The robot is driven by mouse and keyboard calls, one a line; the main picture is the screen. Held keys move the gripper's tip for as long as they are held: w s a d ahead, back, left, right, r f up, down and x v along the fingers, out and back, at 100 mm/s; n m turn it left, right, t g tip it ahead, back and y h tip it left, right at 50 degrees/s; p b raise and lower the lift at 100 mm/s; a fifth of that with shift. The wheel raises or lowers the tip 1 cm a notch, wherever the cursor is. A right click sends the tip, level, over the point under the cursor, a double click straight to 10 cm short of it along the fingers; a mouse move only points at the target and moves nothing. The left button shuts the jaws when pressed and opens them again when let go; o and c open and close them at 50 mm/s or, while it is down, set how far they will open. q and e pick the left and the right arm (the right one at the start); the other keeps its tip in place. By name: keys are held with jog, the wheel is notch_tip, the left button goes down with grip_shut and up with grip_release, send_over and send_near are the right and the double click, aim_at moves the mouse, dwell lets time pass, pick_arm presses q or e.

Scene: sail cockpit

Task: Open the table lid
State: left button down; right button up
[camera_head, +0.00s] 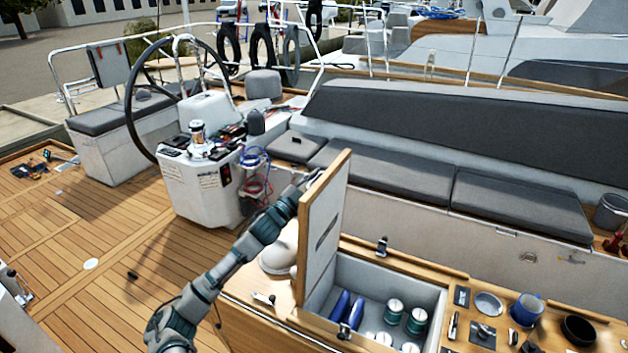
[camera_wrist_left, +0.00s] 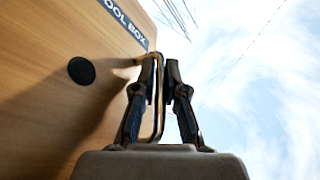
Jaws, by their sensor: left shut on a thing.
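The wooden table lid (camera_head: 324,222) stands raised, close to upright, at the left side of the table's compartment (camera_head: 385,274). Its white inner face shows in the head view. In the left wrist view the lid's wooden outer face (camera_wrist_left: 75,70) carries a "TOOL BOX" label and a dark round spot. My left gripper (camera_head: 306,184) is at the lid's upper part, on the outer side. In the left wrist view its fingers (camera_wrist_left: 165,75) are shut on a thin bent handle (camera_wrist_left: 158,105) that joins the lid. My right gripper is not in view.
The open compartment holds blue items (camera_head: 341,305) and several spools (camera_head: 393,310). A blue mug (camera_head: 526,309) and a dark bowl (camera_head: 578,330) are on the table at right. The steering console (camera_head: 205,180) and wheel stand behind at left. Wooden deck (camera_head: 100,240) is mostly clear.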

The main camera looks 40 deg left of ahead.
pick_arm(q)
jog(key=shift+w+d+f, duration=0.1)
jog(key=shift+f, duration=0.05)
jog(key=shift+a, duration=0.45)
jog(key=c, duration=1.5)
grip_release()
jog(key=shift+s+a+f, duration=0.15)
jog(key=shift+a, duration=0.35)
jog(key=shift+s+a+f, duration=0.1)
jog(key=shift+s+a, duration=0.05)
jog(key=shift+a, duration=0.3)
jog(key=shift+d+r, duration=0.25)
jog(key=shift+d, duration=0.7)
jog(key=shift+s+d+f, duration=0.1)
jog(key=shift+s+d, duration=0.05)
jog(key=shift+s, duration=0.1)
jog(key=a+v, duration=0.1)
jog(key=v, duration=1)
jog(key=shift+a+f, duration=0.3)
jog(key=shift+a, duration=0.1)
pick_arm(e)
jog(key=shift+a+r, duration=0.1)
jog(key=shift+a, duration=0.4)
